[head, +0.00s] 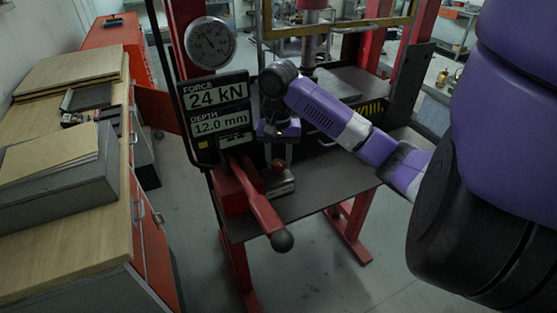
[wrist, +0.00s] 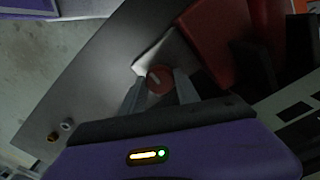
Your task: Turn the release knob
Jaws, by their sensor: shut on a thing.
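In the head view my gripper (head: 278,156) points down at the press bed, shut on the knob (head: 278,166). The knob sits on a small grey metal block (head: 280,184), partly hidden by the fingers.
A red lever (head: 256,198) with a black ball end reaches forward just left of the block. A display reading 24 kN and 12.0 mm (head: 215,108) and a round dial gauge (head: 210,42) are on the red press frame. A wooden workbench (head: 60,235) stands left.

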